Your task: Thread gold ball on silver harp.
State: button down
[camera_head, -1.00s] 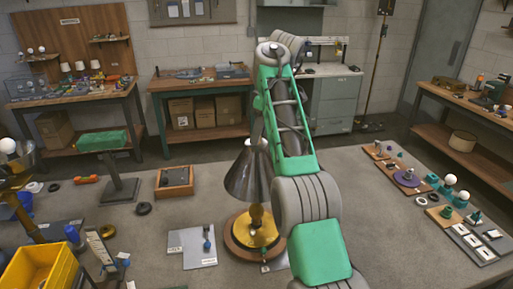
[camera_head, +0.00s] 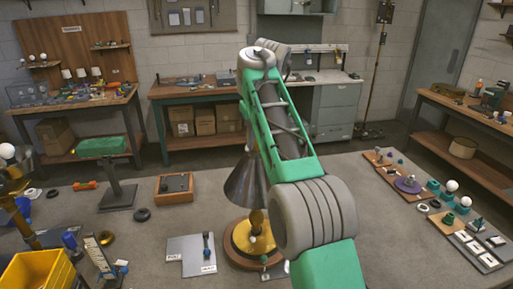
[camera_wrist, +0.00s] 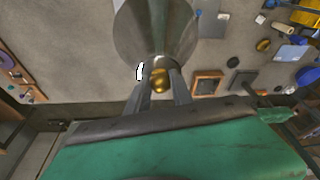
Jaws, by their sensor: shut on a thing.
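The lamp stands on the grey table with a brass and wood base (camera_head: 240,246) and a silver cone shade (camera_head: 240,183), partly behind my arm. The shade also fills the top middle of the wrist view (camera_wrist: 155,30). In the wrist view my gripper (camera_wrist: 159,85) is shut on the gold ball (camera_wrist: 160,77), which shows between the two grey fingers close to the shade's narrow end. My arm hides my gripper and the ball in the head view. I cannot make out the silver harp. A small white shape (camera_wrist: 140,71) shows beside the left finger.
A wooden tray box (camera_head: 174,187), a grey board (camera_head: 190,255) and a yellow bin (camera_head: 38,272) lie left of the lamp. Boards with small parts (camera_head: 470,240) lie along the right side.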

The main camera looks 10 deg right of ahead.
jog(key=shift+a+r+m+h+p, duration=0.15)
jog(key=shift+m+h+p, duration=0.15)
jog(key=shift+m+p, duration=0.55)
jog(key=shift+m, duration=0.45)
jog(key=shift+p, duration=0.3)
jog(key=shift+m+h+p, duration=0.4)
jog(key=shift+m+p, duration=0.45)
jog(key=shift+m, duration=0.25)
jog(key=c, duration=1)
grip_release()
jog(key=shift+c, duration=0.2)
